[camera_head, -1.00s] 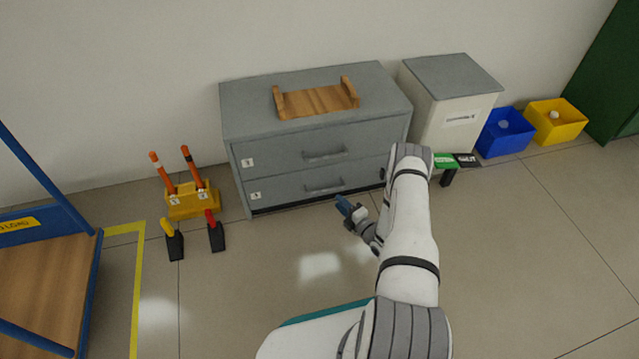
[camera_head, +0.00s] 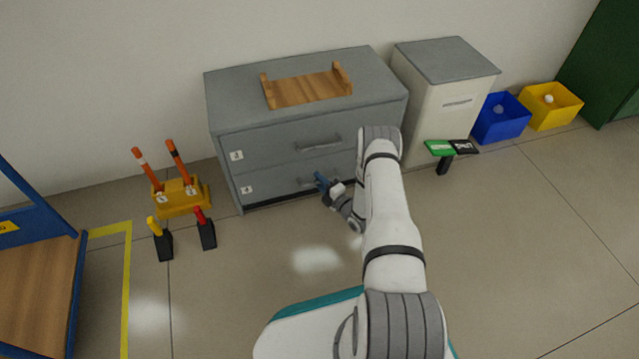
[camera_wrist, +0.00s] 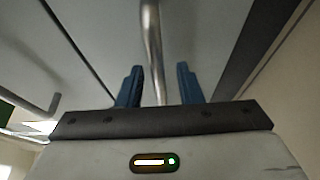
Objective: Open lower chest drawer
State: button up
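The grey chest (camera_head: 222,110) stands against the wall with two drawers, both shut flush. The lower drawer (camera_head: 270,185) has a bar handle (camera_head: 304,181), partly hidden by my gripper (camera_head: 322,183). In the wrist view, the blue fingers of my gripper (camera_wrist: 159,84) are apart. A metal bar handle (camera_wrist: 151,45) runs between them, with gaps showing on both sides. The upper drawer (camera_head: 275,150) has its own handle (camera_head: 318,145). A second handle also shows at the left of the wrist view (camera_wrist: 40,105).
A wooden tray (camera_head: 305,90) lies on the chest. A pale cabinet (camera_head: 440,105) stands to its right, near a green and black sign stand (camera_head: 440,148). Blue (camera_head: 500,125) and yellow (camera_head: 550,112) bins are further right. A yellow holder (camera_head: 180,200) with orange-topped rods stands left; the floor in front is mostly clear.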

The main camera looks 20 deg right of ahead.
grip_shut()
jog(key=shift+s, duration=0.15)
dwell(0.4)
